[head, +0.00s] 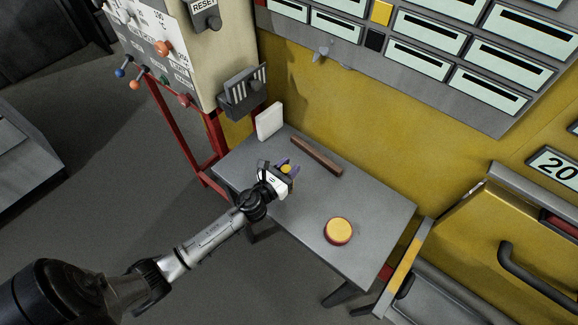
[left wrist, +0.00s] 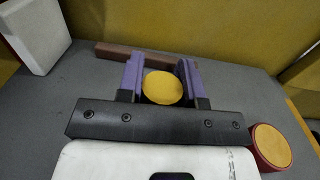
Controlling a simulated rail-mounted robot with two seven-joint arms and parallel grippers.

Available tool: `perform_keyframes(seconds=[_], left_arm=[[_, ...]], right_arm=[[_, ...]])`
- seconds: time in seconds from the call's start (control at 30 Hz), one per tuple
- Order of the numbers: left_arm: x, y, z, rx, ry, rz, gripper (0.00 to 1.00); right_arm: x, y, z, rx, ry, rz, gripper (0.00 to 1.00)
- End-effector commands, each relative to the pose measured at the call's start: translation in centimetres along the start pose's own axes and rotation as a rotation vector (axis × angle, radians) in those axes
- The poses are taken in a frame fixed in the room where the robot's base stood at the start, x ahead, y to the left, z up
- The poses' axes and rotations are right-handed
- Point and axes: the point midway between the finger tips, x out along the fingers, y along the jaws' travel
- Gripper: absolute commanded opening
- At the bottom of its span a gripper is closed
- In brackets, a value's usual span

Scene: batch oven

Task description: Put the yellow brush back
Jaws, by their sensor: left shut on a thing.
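My left gripper (head: 287,170) is over the left part of the grey table (head: 385,205). Its purple fingers are shut on a small yellow round-topped thing, which seems to be the yellow brush (left wrist: 162,88). Its lower part is hidden, and I cannot tell whether it touches the table. A wider round thing with a yellow top and red side (head: 338,231) stands on the table to the right, also in the left wrist view (left wrist: 270,147). My right gripper is not in view.
A brown bar (head: 317,156) lies behind the gripper, and a white block (head: 269,121) stands at the back left corner. A control box on a red frame (head: 212,135) is at the left. The table's front middle is clear.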

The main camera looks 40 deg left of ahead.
Motion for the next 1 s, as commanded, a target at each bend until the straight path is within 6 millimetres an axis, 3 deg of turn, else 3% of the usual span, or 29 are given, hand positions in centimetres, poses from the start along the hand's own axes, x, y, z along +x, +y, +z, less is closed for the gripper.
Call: perform_keyframes(seconds=[1.0], left_arm=[[0.01,0.01,-0.83,0.0,-0.001,0.0,0.09]], right_arm=[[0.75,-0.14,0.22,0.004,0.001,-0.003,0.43]])
